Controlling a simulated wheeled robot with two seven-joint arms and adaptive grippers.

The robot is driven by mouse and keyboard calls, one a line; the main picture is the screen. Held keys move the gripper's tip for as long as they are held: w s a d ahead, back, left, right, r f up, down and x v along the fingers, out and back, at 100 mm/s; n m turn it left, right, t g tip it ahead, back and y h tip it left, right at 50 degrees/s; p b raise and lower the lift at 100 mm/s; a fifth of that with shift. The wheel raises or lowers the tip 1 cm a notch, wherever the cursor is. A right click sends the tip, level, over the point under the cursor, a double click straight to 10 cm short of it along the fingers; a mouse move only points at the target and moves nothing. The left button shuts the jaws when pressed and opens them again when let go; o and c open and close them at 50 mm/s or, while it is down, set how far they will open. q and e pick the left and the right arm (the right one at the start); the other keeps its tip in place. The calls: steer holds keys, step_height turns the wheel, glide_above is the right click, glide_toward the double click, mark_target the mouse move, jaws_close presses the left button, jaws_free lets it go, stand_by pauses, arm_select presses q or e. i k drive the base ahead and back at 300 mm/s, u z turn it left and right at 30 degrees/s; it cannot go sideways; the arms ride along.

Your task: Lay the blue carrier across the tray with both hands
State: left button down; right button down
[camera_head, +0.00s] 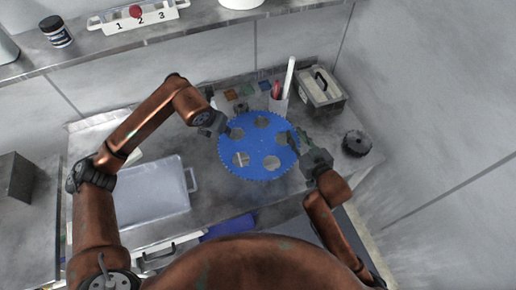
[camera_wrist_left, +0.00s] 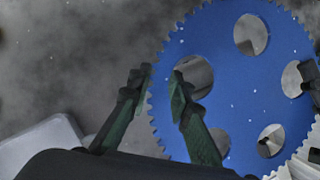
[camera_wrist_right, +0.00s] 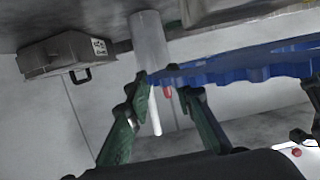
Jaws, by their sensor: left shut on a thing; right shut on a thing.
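The blue carrier (camera_head: 262,155) is a flat toothed disc with several round holes, held roughly level above the bench. My left gripper (camera_head: 222,128) is shut on its left rim; the left wrist view shows the fingers (camera_wrist_left: 162,88) on either side of the toothed edge of the carrier (camera_wrist_left: 225,60). My right gripper (camera_head: 298,140) is shut on its right rim; in the right wrist view its fingers (camera_wrist_right: 168,88) straddle the carrier (camera_wrist_right: 240,67), seen edge-on. The pale, shallow tray (camera_head: 150,190) lies on the bench left of the carrier, apart from it.
Behind the carrier stand a white cup (camera_head: 280,102) with tools and several small coloured pieces (camera_head: 240,94). A lidded box (camera_head: 320,90) and a dark round knob-like object (camera_head: 356,143) are at right. A shelf (camera_head: 100,42) runs along the back.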

mark_target(143, 190)
steer(key=u, duration=0.05)
steer(key=k, duration=0.5)
steer(key=u, duration=0.8)
steer(key=i, duration=0.4)
steer(key=u, duration=0.4)
